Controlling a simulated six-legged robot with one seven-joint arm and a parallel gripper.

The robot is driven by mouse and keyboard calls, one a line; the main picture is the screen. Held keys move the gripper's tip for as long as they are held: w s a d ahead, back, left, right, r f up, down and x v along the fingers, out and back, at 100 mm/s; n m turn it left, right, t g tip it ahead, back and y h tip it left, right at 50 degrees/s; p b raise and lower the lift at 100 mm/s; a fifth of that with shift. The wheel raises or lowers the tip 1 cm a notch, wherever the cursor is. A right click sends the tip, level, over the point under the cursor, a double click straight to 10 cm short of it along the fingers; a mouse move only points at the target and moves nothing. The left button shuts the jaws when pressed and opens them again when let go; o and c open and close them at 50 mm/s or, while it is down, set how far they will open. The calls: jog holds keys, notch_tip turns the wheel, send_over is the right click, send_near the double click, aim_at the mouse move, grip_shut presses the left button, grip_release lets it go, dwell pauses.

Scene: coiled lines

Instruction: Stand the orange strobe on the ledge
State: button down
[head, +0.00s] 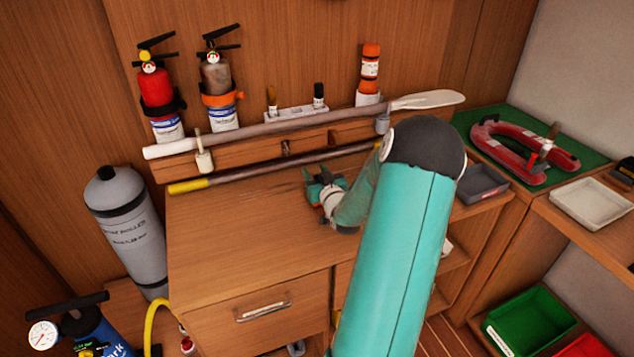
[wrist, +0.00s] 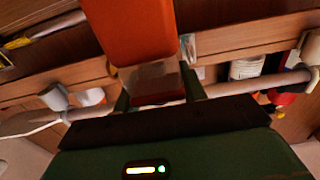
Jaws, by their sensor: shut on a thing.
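My gripper (wrist: 156,92) is shut on the orange strobe (wrist: 130,30), which fills the upper middle of the wrist view. The strobe has a bright orange body and a clear, greyish end between the dark fingers. In the head view my gripper (head: 322,186) is over the wooden cabinet top, in front of the ledge; my arm covers part of that area. The strobe is mostly hidden there. The wooden ledge (head: 240,155) runs along the back wall above the cabinet top. Whether the strobe touches anything besides the fingers cannot be told.
A paddle (head: 300,122) lies along the ledge front in pale holders, with a yellow-ended pole (head: 265,170) below. Red (head: 155,90) and brown (head: 216,80) extinguishers and an orange-red cylinder (head: 370,68) stand behind. A dark tray (head: 482,184) lies right. The cabinet top's left is clear.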

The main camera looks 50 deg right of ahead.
jog(key=shift+r, duration=0.4)
notch_tip(320, 180, up, 2)
jog(key=shift+r, duration=0.1)
jog(key=s+a+r, duration=0.6)
jog(key=a+r, duration=0.4)
jog(key=a, duration=0.2)
jog(key=shift+s+a, duration=0.15)
jog(key=shift+s, duration=0.15)
jog(key=shift+s+a, duration=0.1)
